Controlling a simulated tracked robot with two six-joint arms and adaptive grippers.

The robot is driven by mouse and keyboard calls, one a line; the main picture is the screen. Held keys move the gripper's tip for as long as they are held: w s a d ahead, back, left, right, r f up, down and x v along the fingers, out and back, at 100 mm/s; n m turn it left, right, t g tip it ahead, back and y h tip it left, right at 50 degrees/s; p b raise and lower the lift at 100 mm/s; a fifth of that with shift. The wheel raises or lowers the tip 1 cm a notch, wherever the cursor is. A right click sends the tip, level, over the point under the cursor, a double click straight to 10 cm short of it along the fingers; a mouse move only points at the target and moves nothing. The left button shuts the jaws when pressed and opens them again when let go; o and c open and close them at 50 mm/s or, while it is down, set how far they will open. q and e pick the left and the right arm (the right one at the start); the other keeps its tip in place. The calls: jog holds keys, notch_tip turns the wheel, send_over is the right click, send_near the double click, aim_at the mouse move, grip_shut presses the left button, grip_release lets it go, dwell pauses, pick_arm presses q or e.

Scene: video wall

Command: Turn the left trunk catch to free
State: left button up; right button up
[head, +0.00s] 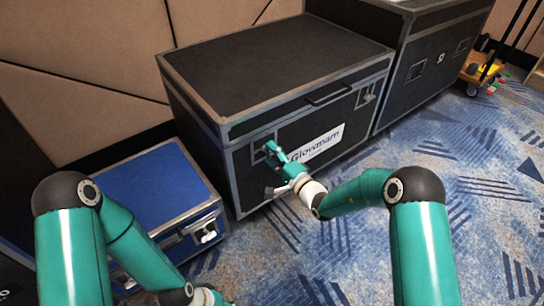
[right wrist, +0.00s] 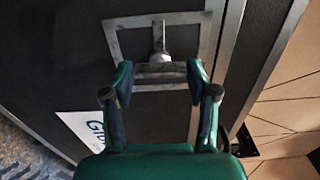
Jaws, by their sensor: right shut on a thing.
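A black trunk (head: 275,65) with grey metal edges stands against the wall. Its left catch is a grey metal bar (right wrist: 155,69) on a short stem, set in a square metal frame (right wrist: 112,42) on the trunk's front. My right gripper (head: 270,150) reaches the front of the trunk at this catch. In the right wrist view, my right gripper (right wrist: 161,74) has one finger at each end of the bar and is shut on it. The fingers and wrist hide most of the catch in the head view.
The trunk's front also has a handle (head: 329,94), a right catch (head: 366,96) and a white label (head: 316,145). A blue case (head: 150,190) stands at left, another black case (head: 430,65) at right. Patterned carpet (head: 400,150) is clear in front.

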jog(key=shift+s+a+f+n, duration=0.2)
jog(key=shift+s+f+n, duration=0.05)
jog(key=shift+f+n, duration=0.1)
jog(key=o, duration=1.1)
jog(key=shift+o, duration=0.3)
jog(key=shift+w+d+r, duration=0.1)
jog(key=shift+r, duration=0.05)
jog(key=shift+d, duration=0.1)
jog(key=v, duration=1.2)
